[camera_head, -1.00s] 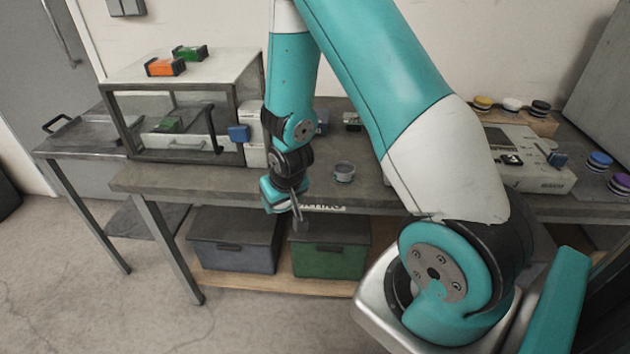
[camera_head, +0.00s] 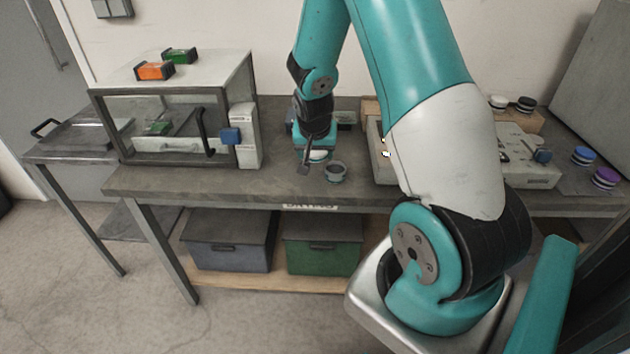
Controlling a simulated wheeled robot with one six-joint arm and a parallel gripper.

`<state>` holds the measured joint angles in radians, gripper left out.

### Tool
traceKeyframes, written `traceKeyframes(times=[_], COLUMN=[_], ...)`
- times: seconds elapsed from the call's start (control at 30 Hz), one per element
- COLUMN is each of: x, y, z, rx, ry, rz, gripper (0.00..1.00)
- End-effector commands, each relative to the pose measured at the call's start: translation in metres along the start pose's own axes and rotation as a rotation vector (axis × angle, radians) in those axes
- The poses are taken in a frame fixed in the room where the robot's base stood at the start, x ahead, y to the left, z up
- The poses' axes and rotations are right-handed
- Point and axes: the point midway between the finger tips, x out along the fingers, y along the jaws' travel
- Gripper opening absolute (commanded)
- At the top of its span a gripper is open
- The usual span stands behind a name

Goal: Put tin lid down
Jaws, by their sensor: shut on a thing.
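My gripper (camera_head: 306,166) is above the workbench (camera_head: 222,182), at the middle of its front part, pointing down. It is shut on a small grey piece, likely the tin lid, mostly hidden by the fingers. A small round grey tin (camera_head: 335,172) stands on the bench just right of my gripper. It looks open at the top. I cannot tell whether the held piece touches the bench.
A glass-fronted cabinet (camera_head: 172,92) with orange and green blocks on top stands left. A device (camera_head: 528,160) and several coloured round pieces are at the right. Lidded bins sit on the shelf below. Bare bench lies left of my gripper.

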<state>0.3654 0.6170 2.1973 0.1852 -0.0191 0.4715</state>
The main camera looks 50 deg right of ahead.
Motion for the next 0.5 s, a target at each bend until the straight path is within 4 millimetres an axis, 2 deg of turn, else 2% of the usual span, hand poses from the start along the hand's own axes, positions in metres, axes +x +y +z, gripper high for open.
traceKeyframes(times=[0.03,0.1,0.2,0.37,0.5], x=[0.014,0.03,0.046,0.059,0.077], y=[0.001,0.001,0.0,0.0,0.0], z=[0.007,0.013,0.02,0.024,0.032], rx=[-0.001,-0.002,-0.002,-0.001,-0.001], ry=[-0.006,-0.006,-0.003,0.0,-0.003], rz=[0.003,0.003,0.001,0.0,0.001], gripper=[0.41,0.41,0.41,0.41,0.41])
